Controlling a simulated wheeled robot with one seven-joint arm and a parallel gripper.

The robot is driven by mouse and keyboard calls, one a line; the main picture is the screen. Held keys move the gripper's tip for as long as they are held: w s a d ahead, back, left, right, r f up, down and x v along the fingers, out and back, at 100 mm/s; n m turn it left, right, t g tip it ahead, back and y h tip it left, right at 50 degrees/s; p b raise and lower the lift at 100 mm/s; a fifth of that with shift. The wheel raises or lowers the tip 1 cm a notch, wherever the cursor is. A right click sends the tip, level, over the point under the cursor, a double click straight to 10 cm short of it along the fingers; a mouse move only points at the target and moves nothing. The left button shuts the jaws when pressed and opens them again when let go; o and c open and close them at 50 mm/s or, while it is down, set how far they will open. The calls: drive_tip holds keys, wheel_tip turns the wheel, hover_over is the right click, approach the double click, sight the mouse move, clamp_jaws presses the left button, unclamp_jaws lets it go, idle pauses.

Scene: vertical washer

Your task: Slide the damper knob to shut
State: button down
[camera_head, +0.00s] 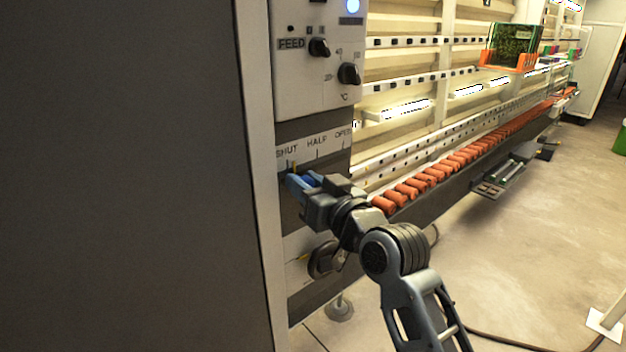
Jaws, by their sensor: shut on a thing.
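The damper panel (317,142) is on the narrow front of the machine, with the labels SHUT, HALF and OPEN from left to right. My gripper (297,181) is at the left end of this panel, just below the SHUT label. Its blue fingers are shut on the damper knob, which is mostly hidden by them. A small yellow mark shows just above the fingers, under SHUT. The slot along which the knob slides is largely hidden behind my gripper.
Above is a control panel with a FEED knob (319,46), a second black knob (350,74) and a blue lamp (352,6). A dark round knob (323,260) sits below my gripper. Orange rollers (432,174) run to the right.

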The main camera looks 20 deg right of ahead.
drive_tip(key=shift+s+a+f, duration=0.1)
drive_tip(key=shift+s+a, duration=0.15)
drive_tip(key=shift+a, duration=0.55)
drive_tip(key=c, duration=0.8)
unclamp_jaws()
drive_tip(key=shift+a, duration=0.1)
